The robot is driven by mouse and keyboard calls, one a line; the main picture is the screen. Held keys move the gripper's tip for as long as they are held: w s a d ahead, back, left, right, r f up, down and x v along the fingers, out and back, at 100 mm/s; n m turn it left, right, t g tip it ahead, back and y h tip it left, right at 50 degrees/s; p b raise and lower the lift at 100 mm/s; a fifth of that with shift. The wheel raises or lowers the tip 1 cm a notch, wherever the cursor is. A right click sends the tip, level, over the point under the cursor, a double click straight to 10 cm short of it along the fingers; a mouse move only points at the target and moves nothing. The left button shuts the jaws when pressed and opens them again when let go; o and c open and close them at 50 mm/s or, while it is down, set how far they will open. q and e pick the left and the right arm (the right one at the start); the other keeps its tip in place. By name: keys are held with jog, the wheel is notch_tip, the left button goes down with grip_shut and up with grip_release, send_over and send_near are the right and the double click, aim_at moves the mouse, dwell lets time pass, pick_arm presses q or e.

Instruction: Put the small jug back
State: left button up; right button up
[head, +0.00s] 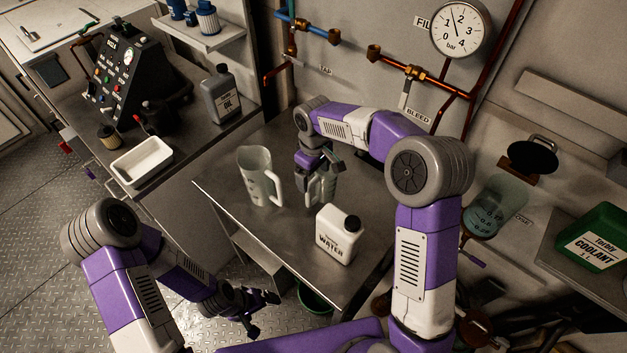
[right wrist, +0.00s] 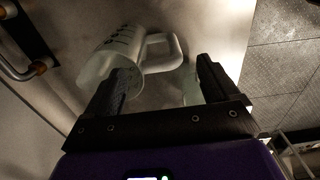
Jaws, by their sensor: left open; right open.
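The small jug (head: 318,191), translucent with a handle, stands on the metal table (head: 292,262), partly hidden by my right gripper. My right gripper (head: 331,163) is open, just above and at the jug. In the right wrist view its two fingers (right wrist: 166,88) are apart, and a pale translucent surface, apparently the small jug (right wrist: 190,86), shows between them. I cannot tell whether they touch it. A larger marked jug (head: 257,178) stands to the left; it also shows in the right wrist view (right wrist: 108,58). My left gripper (head: 264,308) is open and empty, low beside the table.
A white water container (head: 338,238) stands close in front of the small jug. A clear reservoir (head: 493,207) with a raised black lid is at right, near a green coolant can (head: 598,238). A white tray (head: 141,161) and oil bottle (head: 221,95) sit on the left bench.

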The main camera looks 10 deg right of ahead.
notch_tip(320, 180, up, 7)
jog(key=p, duration=0.1)
jog(key=shift+r, duration=0.15)
jog(key=shift+s, duration=0.1)
dwell(0.4)
